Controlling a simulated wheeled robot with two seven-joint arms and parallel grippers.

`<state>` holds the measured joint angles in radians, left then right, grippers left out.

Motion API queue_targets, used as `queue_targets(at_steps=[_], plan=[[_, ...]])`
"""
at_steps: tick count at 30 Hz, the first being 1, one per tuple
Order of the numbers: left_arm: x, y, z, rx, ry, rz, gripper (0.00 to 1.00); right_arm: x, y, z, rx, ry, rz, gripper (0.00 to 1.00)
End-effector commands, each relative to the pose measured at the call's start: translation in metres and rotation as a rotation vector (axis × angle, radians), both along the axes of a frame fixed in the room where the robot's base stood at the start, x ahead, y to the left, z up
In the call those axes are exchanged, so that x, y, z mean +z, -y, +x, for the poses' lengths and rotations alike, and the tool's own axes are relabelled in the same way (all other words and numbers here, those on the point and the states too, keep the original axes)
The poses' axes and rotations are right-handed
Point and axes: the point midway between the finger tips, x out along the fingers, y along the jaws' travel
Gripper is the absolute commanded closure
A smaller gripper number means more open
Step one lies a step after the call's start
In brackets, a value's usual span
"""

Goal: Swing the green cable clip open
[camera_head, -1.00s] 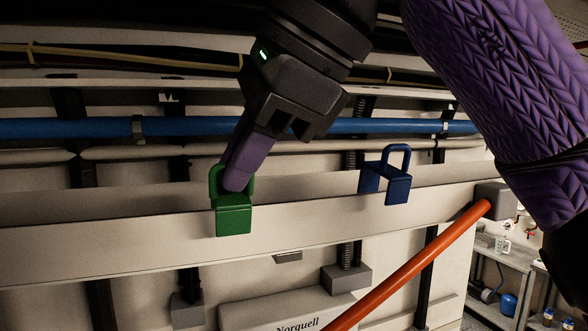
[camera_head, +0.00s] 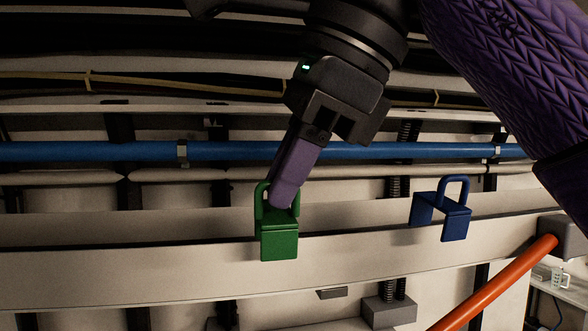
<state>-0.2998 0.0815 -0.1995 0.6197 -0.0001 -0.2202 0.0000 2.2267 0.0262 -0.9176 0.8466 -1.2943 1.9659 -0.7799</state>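The green cable clip (camera_head: 278,241) hangs over the pale horizontal rail, with its front plate on the rail's face and a loop standing up at the top. My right gripper (camera_head: 285,197) comes down from above, its purple fingers close together and looking shut. The fingertips overlap the clip's loop, covering part of it. They look to be at or inside the loop, but whether they press on it is hidden. I see no clear opening of the clip. My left gripper is not in view.
A blue clip (camera_head: 442,214) of similar shape sits on the pale rail (camera_head: 150,273) to the right. A blue pipe (camera_head: 80,152) runs behind my gripper. An orange bar (camera_head: 497,287) slants up at the lower right, ending at a grey block (camera_head: 563,239).

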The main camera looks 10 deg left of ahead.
Motion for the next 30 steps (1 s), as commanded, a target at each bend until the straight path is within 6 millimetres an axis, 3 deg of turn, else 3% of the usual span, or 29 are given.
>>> queue_targets(at_steps=[1,4,17,22,26,30], plan=[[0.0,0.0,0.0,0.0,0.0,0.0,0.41,0.0,0.0,0.0,0.0,0.0,0.0,0.76],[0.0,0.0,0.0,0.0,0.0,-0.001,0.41,0.0,0.0,0.0,0.0,0.0,0.0,0.55],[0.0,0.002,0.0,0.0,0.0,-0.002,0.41,0.0,0.0,0.0,0.0,0.0,-0.001,0.55],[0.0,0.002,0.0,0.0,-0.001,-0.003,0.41,0.01,0.005,-0.001,-0.002,-0.002,-0.007,0.55],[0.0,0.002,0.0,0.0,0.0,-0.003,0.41,0.026,0.013,-0.004,-0.004,0.002,0.0,0.55],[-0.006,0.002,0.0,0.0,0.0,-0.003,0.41,0.025,0.041,-0.011,-0.003,0.003,0.001,0.55]])
